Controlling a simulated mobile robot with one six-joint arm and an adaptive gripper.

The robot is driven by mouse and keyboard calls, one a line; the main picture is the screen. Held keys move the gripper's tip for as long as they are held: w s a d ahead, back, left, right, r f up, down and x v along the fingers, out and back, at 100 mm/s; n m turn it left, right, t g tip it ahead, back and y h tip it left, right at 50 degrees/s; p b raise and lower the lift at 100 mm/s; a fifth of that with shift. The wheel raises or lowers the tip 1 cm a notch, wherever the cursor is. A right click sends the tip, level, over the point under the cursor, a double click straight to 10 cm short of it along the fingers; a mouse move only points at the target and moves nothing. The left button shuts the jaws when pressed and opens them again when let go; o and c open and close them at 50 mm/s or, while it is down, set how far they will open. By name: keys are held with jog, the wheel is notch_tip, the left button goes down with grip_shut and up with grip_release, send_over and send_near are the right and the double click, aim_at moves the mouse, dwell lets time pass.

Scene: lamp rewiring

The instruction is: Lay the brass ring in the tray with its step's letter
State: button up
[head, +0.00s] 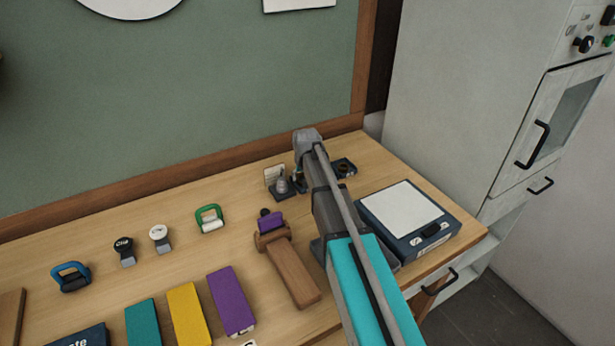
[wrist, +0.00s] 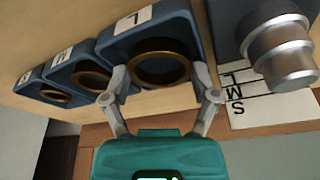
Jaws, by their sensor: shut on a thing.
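My gripper (wrist: 164,88) is at the tray marked L (wrist: 184,27), with its fingertips on either side of a brass ring (wrist: 163,82). The ring lies over the tray's round opening; I cannot tell whether it touches the tray. The tray marked M (wrist: 112,71) and the tray marked S (wrist: 32,83) stand in a row to the left, each showing a brass-coloured round rim. A silver stepped post (wrist: 278,50) stands at the right, beside a card (wrist: 262,110) lettered S, M, L. In the head view, my arm hides most of the trays.
A dark blue scale-like box (head: 405,215) with a white top lies right of my arm. A wooden tool with a purple block (head: 290,270) lies left of it. A board rises behind and a grey cabinet (head: 450,90) stands right.

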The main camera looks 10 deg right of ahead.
jog(key=shift+s+f, duration=0.2)
jog(key=shift+s, duration=0.05)
jog(key=o, duration=0.8)
jog(key=shift+c, duration=0.2)
jog(key=shift+o, duration=1.4)
jog(key=shift+w+f, duration=0.2)
jog(key=shift+r, duration=0.1)
jog(key=shift+r, duration=0.15)
jog(key=shift+r+p, duration=0.7)
jog(key=shift+p, duration=0.1)
jog(key=p+v, duration=1.1)
jog(key=shift+r, duration=0.25)
jog(key=shift+s, duration=0.15)
